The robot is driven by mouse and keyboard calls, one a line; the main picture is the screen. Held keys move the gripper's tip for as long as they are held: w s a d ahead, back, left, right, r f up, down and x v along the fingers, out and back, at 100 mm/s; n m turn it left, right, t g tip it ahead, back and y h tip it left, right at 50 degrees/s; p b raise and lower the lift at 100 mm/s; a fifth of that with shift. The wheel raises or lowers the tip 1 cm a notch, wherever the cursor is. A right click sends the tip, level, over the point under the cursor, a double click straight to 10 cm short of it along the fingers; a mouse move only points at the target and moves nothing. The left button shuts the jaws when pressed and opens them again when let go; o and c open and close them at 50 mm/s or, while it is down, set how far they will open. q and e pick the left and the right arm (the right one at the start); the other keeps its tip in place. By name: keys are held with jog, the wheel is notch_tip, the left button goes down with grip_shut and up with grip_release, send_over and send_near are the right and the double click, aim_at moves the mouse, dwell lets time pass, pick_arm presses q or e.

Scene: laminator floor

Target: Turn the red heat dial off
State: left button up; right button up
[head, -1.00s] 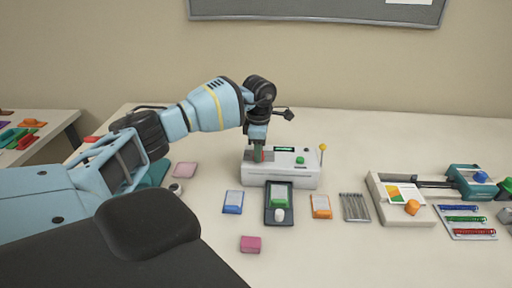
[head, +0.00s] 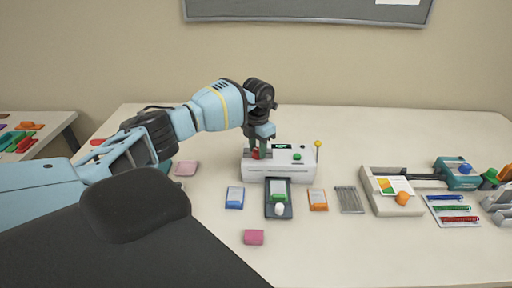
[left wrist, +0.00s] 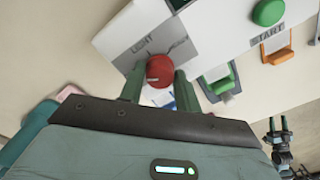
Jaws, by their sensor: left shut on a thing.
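The white laminator (head: 290,173) stands in the middle of the table. The red heat dial (head: 255,154) is on the left part of its top. In the left wrist view the dial (left wrist: 160,70) sits between the two finger tips, by a grey panel lettered "LIGHT". My left gripper (head: 258,151) reaches down from above and is shut on the dial. A dark and light blue arm part (left wrist: 281,145), seemingly of my right arm, shows small at the lower right of the left wrist view.
A green button (head: 297,156) and a yellow-tipped lever (head: 318,146) are on the laminator. A dark tray (head: 279,211) with a green-and-white item lies in front, between blue (head: 234,198) and orange (head: 317,199) items. A paper trimmer (head: 392,203) stands right. The front table is mostly clear.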

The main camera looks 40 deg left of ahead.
pick_arm(q)
jog(key=shift+n, duration=0.3)
dwell(0.4)
jog(key=o, duration=1)
jog(key=shift+c, duration=0.2)
jog(key=shift+r, duration=0.1)
notch_tip(320, 180, up, 8)
jog(key=shift+f, duration=0.2)
jog(key=shift+f, duration=0.1)
